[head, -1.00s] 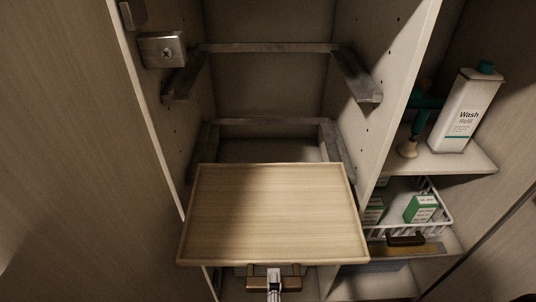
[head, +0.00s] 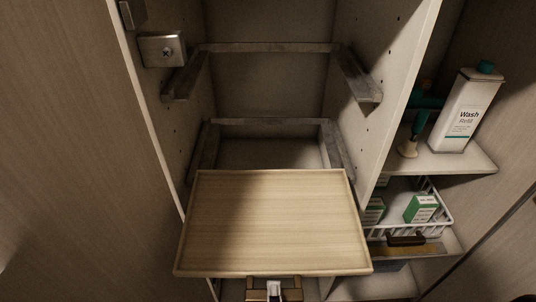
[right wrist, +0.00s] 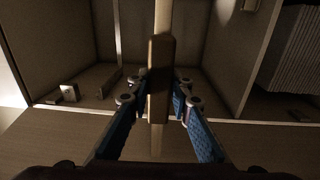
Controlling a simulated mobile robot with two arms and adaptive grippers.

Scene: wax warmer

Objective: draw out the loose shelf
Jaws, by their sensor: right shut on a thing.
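The loose shelf (head: 275,222) is a pale wooden board with a thin raised rim. In the head view it sticks well out of the front of the tall cabinet bay, roughly level. A brown handle (head: 256,294) sits at its front edge, and the handle also shows in the right wrist view (right wrist: 160,82). My right gripper (head: 274,290) is at the middle of the handle. In the right wrist view its blue-padded fingers (right wrist: 157,112) are on both sides of the handle, shut on it. My left gripper is not in view.
Metal rails (head: 264,122) line the bay above and behind the shelf. A metal latch block (head: 163,50) is on the left wall. To the right stand a white wash bottle (head: 463,112) and a white basket (head: 436,214) with green-and-white boxes (head: 420,209).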

